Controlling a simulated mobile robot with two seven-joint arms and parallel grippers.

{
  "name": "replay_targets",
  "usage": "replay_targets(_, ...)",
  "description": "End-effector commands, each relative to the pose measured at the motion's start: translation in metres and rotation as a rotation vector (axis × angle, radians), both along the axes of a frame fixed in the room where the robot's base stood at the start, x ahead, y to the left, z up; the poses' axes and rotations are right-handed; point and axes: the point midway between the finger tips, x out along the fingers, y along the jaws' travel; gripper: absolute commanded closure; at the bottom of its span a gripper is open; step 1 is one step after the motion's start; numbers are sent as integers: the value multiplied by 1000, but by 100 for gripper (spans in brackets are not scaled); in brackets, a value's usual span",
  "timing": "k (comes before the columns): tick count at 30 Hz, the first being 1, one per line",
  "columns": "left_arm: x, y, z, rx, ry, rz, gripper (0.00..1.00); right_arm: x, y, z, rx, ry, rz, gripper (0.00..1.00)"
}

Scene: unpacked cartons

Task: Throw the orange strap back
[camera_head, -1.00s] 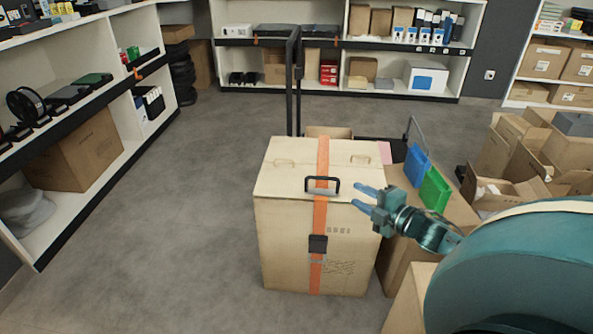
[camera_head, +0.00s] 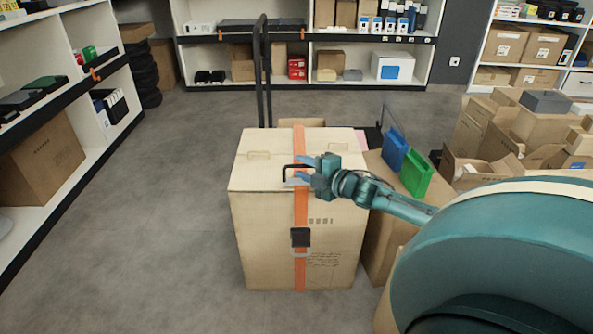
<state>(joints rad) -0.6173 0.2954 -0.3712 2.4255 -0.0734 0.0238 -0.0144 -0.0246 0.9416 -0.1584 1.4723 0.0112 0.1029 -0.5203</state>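The orange strap (camera_head: 300,207) runs over the lid and down the front of a pale wooden box (camera_head: 263,236). A black buckle (camera_head: 300,237) sits on the strap on the box's front. A black handle (camera_head: 287,169) stands at the lid's front edge beside the strap. My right gripper (camera_head: 297,171) is over the front of the lid at the handle and strap, fingers pointing left. Its two fingers are apart; I cannot tell whether they touch the strap or handle. My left gripper is not in view.
A blue item (camera_head: 395,152) and a green item (camera_head: 416,174) stand on a carton right of the box. Open cartons (camera_head: 490,172) crowd the right side. A black upright frame (camera_head: 264,75) rises behind the box. Grey floor (camera_head: 160,215) is clear on the left.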

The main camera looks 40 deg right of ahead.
Motion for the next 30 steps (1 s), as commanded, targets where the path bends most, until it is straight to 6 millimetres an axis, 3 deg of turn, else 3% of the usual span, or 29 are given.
replay_targets(8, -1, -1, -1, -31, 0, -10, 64, 25, 2, -4, 0, -1, -1, 68)
replay_targets(20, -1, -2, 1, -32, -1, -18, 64, 28, 2, -4, 0, 0, -1, 68)
replay_targets(30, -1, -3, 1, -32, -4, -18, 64, 28, 3, -4, 0, 0, 0, 96)
